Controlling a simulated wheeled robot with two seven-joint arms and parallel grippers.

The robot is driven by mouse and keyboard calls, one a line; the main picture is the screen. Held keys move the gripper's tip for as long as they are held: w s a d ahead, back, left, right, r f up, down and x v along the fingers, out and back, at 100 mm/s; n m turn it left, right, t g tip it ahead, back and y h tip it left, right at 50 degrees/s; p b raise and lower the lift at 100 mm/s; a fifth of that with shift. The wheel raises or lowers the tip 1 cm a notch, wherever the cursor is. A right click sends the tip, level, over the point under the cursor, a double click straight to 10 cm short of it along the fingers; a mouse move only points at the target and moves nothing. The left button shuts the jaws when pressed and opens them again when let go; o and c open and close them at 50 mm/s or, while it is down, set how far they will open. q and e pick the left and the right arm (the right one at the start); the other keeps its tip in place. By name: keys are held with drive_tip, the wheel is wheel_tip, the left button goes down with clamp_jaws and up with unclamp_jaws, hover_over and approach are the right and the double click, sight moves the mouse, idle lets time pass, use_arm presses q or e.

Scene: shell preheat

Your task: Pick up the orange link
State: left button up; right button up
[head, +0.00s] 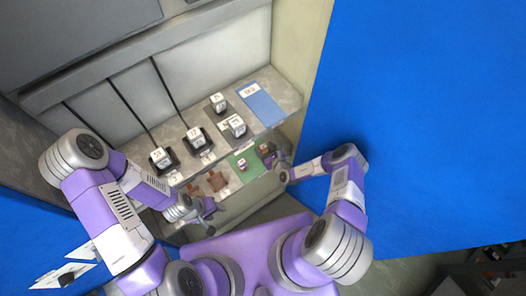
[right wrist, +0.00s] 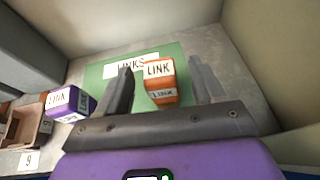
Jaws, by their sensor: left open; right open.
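The orange link (right wrist: 162,92) is a small block with white LINK labels. It stands on the green mat (right wrist: 98,72) marked LINKS, and also shows in the head view (head: 264,149). My right gripper (right wrist: 161,66) is open, with one finger on each side of the orange link in the picture; I cannot tell whether they touch it. A purple link (right wrist: 72,104) stands at the left edge of the mat, outside the fingers. In the head view my right gripper (head: 273,159) is at the mat, and my left gripper (head: 206,210) is open, lower left, apart from the links.
Brown open boxes (head: 217,181) stand left of the green mat. Several white-labelled blocks, some on dark bases (head: 163,160), stand further back on the grey bench. A blue mat (head: 261,103) lies bare at the back right. A pale wall (right wrist: 276,70) rises close to the right.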

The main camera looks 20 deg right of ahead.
sight(261, 145)
drive_tip(key=b+x, duration=0.2)
drive_tip(key=x, duration=0.1)
drive_tip(key=shift+w+a+f+b, duration=0.15)
drive_tip(key=shift+w+b, duration=0.2)
drive_tip(key=shift+b, duration=0.05)
drive_tip(key=c, duration=1.2)
drive_tip(key=shift+r, duration=0.3)
